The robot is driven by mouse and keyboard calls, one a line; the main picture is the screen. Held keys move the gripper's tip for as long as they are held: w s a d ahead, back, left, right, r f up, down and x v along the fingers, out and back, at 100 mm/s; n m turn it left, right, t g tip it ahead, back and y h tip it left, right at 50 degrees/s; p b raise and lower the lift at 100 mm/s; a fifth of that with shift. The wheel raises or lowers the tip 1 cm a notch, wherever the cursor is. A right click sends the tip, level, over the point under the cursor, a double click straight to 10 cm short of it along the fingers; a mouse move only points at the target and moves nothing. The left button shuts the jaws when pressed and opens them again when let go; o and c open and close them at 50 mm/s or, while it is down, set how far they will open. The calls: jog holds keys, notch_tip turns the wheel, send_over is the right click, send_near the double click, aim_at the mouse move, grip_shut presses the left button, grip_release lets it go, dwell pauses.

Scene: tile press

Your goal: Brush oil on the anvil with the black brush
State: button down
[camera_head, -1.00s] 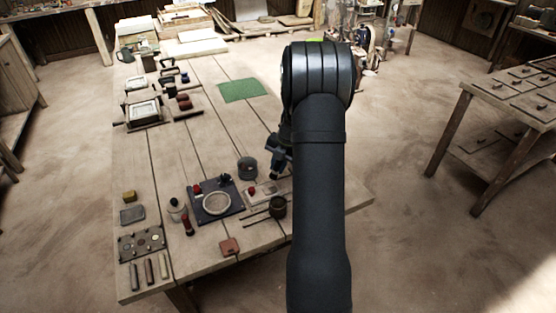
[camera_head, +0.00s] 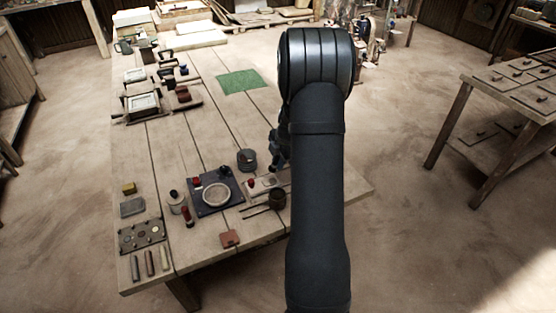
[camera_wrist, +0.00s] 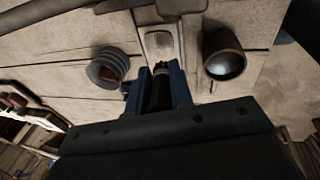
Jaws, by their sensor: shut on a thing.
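My gripper (camera_wrist: 155,92) is shut on the black brush (camera_wrist: 160,88). The brush is upright between the blue fingers in the wrist view, its dark tip pointing at the table side. In the head view my gripper (camera_head: 278,152) hangs above the table's right side, partly hidden by my arm; the brush cannot be made out there. A pale metal plate (camera_wrist: 160,42) with a rounded inset lies just ahead of the brush; it may be the anvil, but I cannot tell. A dark round pot (camera_wrist: 223,55) stands to its right. I cannot tell whether the tip touches anything.
A ribbed dark round block (camera_wrist: 108,70) stands left of the plate. A dark blue base (camera_head: 208,210) with a pale disc lies left of the pot. Thin rods, a reddish tile (camera_head: 230,238) and a coin tray (camera_head: 142,237) lie nearer the front.

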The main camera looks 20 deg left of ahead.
jog(key=m+t, duration=0.1)
jog(key=m, duration=0.4)
jog(key=shift+r+h, duration=0.15)
jog(key=shift+h, duration=0.15)
jog(key=m, duration=0.4)
jog(key=m+h, duration=0.1)
jog(key=m, duration=0.1)
jog(key=shift+a+r+t, duration=0.2)
jog(key=shift+r+t, duration=0.05)
jog(key=shift+t, duration=0.15)
jog(key=shift+f, duration=0.1)
